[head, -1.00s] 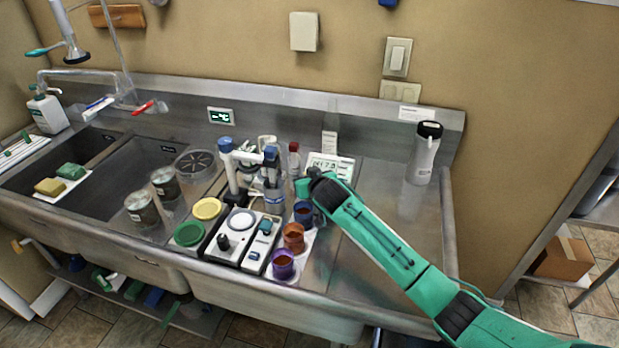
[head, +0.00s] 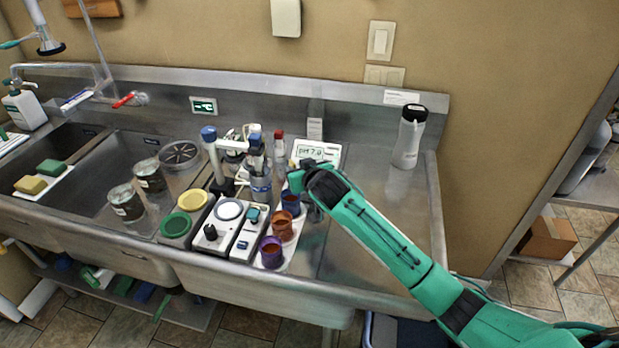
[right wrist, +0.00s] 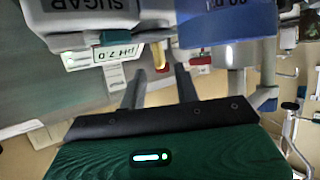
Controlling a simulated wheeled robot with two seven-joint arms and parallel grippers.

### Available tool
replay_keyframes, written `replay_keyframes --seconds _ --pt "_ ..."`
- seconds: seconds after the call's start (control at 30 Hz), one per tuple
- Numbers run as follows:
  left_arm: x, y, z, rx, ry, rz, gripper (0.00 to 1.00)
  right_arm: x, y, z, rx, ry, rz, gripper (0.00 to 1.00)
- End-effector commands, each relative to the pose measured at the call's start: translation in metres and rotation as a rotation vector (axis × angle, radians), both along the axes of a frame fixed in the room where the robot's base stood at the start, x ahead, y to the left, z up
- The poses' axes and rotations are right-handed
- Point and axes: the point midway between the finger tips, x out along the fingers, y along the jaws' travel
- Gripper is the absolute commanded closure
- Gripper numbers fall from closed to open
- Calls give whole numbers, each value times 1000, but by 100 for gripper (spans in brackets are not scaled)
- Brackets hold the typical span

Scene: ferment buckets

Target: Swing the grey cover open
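I cannot make out for certain which thing is the grey cover; no hinged grey cover shows clearly. My right gripper (head: 293,180) is over the counter, beside the dark blue cup (head: 290,203) and in front of the pH display (head: 316,152). In the right wrist view its two dark fingers (right wrist: 160,88) stand apart with a gap between them. A small yellow-tipped thing (right wrist: 160,56) shows beyond that gap; I see nothing gripped. A pale container marked SUGAR (right wrist: 85,25) and a blue one (right wrist: 225,25) fill the top of that view. My left gripper is out of view.
An orange cup (head: 283,226) and a purple cup (head: 271,252) stand in a row toward the front edge. Left of them are a white scale (head: 213,237), green and yellow lids and jars. A white bottle (head: 408,140) stands at the right; the counter before it is clear.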

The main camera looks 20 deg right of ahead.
Motion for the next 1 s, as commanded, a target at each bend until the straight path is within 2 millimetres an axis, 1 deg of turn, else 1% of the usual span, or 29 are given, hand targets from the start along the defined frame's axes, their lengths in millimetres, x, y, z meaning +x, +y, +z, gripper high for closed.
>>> replay_keyframes --seconds 0.03,0.2,0.3,0.43,0.63,1.0 --pt "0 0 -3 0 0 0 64 -9 -1 2 1 -1 0 68" --pt "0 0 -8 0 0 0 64 -37 -5 14 1 -1 0 68" --pt "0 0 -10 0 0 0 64 -51 -7 20 1 -2 0 68" --pt "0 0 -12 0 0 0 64 -65 -9 27 0 -1 -1 68" --pt "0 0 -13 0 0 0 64 -74 -10 31 0 0 -1 68" --pt "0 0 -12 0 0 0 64 -75 -10 32 0 0 -1 68"
